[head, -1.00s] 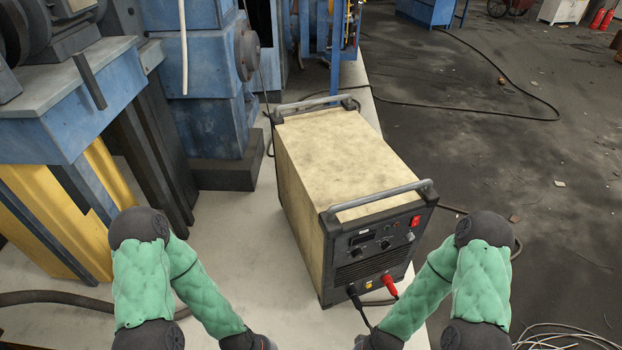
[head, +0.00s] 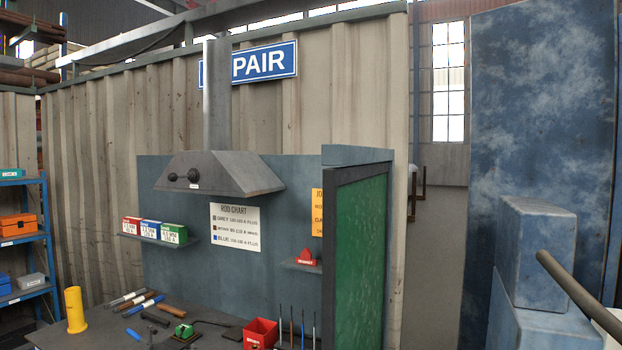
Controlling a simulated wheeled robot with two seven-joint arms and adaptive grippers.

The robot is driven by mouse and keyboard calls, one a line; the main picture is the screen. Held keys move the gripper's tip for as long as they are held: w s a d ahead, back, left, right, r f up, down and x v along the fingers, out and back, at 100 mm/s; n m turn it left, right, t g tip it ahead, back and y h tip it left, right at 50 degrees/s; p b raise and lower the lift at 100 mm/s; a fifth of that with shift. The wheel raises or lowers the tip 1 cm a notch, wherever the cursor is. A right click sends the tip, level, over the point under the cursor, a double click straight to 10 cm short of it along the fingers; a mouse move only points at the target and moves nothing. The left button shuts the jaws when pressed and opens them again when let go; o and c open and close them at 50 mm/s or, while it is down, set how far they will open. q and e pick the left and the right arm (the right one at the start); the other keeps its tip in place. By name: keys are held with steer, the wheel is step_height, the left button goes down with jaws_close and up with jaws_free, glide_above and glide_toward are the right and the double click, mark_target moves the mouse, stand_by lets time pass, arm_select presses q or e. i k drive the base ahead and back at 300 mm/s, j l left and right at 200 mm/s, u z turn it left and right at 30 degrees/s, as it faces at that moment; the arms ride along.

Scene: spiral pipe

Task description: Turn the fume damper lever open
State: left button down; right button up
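A grey fume hood (head: 225,172) with sloped sides hangs on the back panel of a welding booth, under a vertical metal duct (head: 217,95). On the hood's front face is a dark lever with round knobs (head: 184,177), lying roughly sideways, with a small white label below it. Its exact angle is too small to tell. Neither of my grippers is in the head view now.
A workbench (head: 105,330) below the hood carries several tools, a yellow cylinder (head: 75,309) and a red box (head: 260,333). A green curtain panel (head: 358,265) closes the booth's right side. Blue machinery (head: 540,250) with a bar stands at right. Blue shelves (head: 42,250) stand at left.

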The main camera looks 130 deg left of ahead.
mark_target(172, 177)
steer(key=u, duration=5.05)
steer(key=i+j+u, duration=0.45)
steer(key=i+u, duration=0.15)
steer(key=u, duration=0.15)
steer(key=i+j+u, duration=0.1)
steer(key=i, duration=0.35)
steer(key=i+j+u, duration=0.1)
steer(key=i, duration=0.35)
